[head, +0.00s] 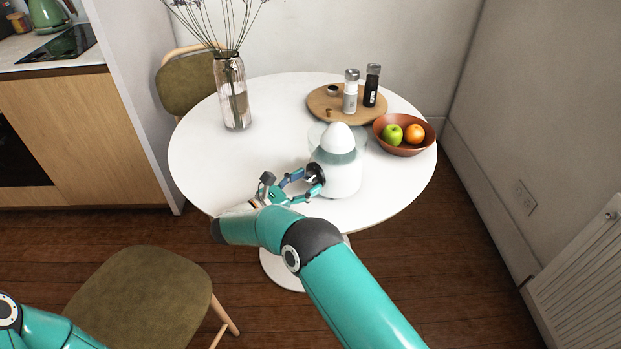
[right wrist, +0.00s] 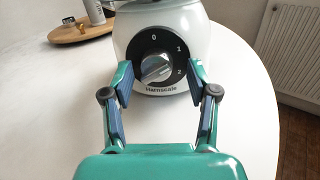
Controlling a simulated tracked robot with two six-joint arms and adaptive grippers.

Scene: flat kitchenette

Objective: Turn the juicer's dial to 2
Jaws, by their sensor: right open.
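The white juicer (head: 343,175) stands upright on the round table, with a pale cone on top. Its dial (right wrist: 157,68) is a silver knob on a black round plate marked 0 at the top, 1 at the right and 2 at the lower right. I cannot tell for sure which mark the knob points to. My right gripper (head: 304,184) is at the dial side of the juicer. In the right wrist view the right gripper (right wrist: 158,76) is open, one finger on each side of the knob, with gaps visible. My left gripper is out of view.
The round white table (head: 200,160) also holds a glass vase (head: 232,95), a wooden board (head: 325,105) with two shakers, and a brown bowl (head: 424,143) with an apple and an orange. A green chair (head: 140,295) stands in front. The table's left part is clear.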

